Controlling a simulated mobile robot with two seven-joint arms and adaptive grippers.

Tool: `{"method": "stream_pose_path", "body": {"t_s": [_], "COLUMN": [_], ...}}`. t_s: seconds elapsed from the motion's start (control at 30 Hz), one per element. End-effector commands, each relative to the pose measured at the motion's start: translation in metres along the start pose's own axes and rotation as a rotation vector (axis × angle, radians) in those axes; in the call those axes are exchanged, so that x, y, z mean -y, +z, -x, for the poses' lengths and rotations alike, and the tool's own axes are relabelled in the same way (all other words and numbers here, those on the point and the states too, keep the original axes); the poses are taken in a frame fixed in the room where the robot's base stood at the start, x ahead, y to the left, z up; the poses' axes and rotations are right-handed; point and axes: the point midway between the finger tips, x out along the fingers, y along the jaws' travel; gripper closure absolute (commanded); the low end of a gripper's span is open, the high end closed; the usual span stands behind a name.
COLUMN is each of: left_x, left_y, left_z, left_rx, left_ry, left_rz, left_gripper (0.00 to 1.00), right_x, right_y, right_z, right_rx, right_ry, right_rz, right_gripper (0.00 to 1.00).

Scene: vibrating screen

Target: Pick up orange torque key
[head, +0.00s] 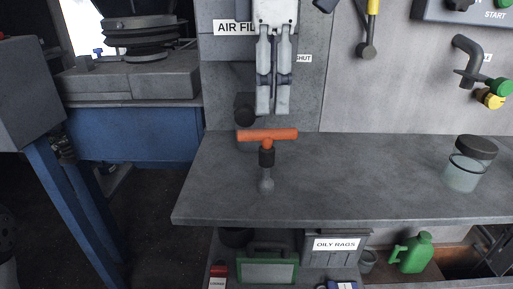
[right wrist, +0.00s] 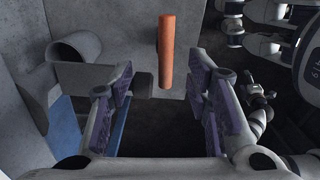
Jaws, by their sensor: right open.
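The orange torque key (head: 267,135) stands on the grey shelf in the head view. It has an orange T-shaped handle on top, a black collar and a grey lower end. Its orange handle (right wrist: 166,52) shows upright in the right wrist view, ahead of and between the two fingers. My right gripper (head: 273,112) points down just above the key's handle in the head view. It is open, with purple finger pads (right wrist: 160,110) apart and nothing between them. I cannot see contact with the key. My left gripper is not clearly seen.
The grey shelf (head: 340,185) is mostly clear around the key. A jar with a dark lid (head: 464,173) stands at its right. Pipes and a yellow-handled lever (head: 370,30) are on the wall behind. An oily rags bin (head: 335,250) and green can (head: 411,254) are below.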

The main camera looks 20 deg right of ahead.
Motion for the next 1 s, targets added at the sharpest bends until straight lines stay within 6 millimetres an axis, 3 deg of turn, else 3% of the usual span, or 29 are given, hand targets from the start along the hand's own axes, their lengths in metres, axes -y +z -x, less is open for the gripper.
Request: {"method": "stream_pose_path", "body": {"t_s": [0.2, 0.5, 0.63, 0.83, 0.87, 1.0], "left_x": [0.000, 0.000, 0.000, 0.000, 0.000, 0.000], "left_y": [-0.003, -0.005, -0.006, -0.006, -0.006, -0.006], "left_z": [0.006, 0.008, 0.010, 0.010, 0.010, 0.009], "left_rx": [-0.016, -0.025, -0.031, -0.030, -0.030, -0.030], "left_ry": [0.001, 0.001, 0.001, 0.001, 0.001, 0.001], "left_rz": [0.000, 0.000, 0.000, 0.000, 0.000, 0.000], "left_gripper": [0.39, 0.39, 0.39, 0.39, 0.39, 0.39], "right_x": [0.001, -0.005, -0.005, -0.005, -0.005, -0.005], "right_y": [0.000, -0.005, -0.005, -0.005, -0.005, -0.005], "right_z": [-0.046, -0.095, -0.110, -0.113, -0.113, -0.112], "right_rx": [0.001, 0.001, 0.000, 0.000, 0.000, 0.000], "right_ry": [0.000, -0.003, 0.002, 0.002, 0.002, 0.002], "right_rz": [0.001, 0.000, -0.001, -0.002, -0.002, -0.002], "right_gripper": [0.55, 0.55, 0.55, 0.55, 0.57, 0.89]}}
